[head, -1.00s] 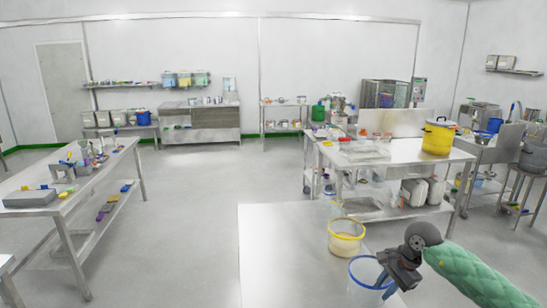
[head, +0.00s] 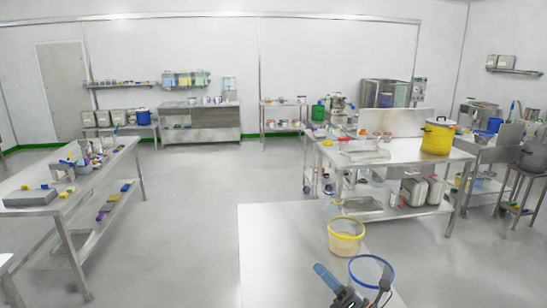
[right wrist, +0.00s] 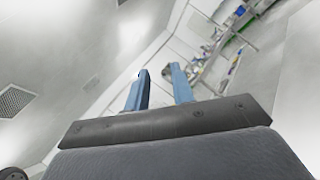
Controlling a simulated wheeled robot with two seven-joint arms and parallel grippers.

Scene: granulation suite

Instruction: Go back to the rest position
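My right gripper (head: 333,282) shows at the bottom edge of the head view, beside and in front of the blue-rimmed tub. One blue finger points up and to the left; most of the arm is out of the picture. In the right wrist view, the right gripper (right wrist: 158,74) has its two blue fingers apart with nothing between them. The fingers point toward the wall and distant shelving. My left gripper is not in the head view.
A steel table (head: 285,250) is in front of me. A yellow-rimmed tub (head: 346,238) and a blue-rimmed tub (head: 390,272) stand at its right side. A long bench (head: 130,160) is at left, another with a yellow pot (head: 437,138) at right. Open floor (head: 215,185) lies between.

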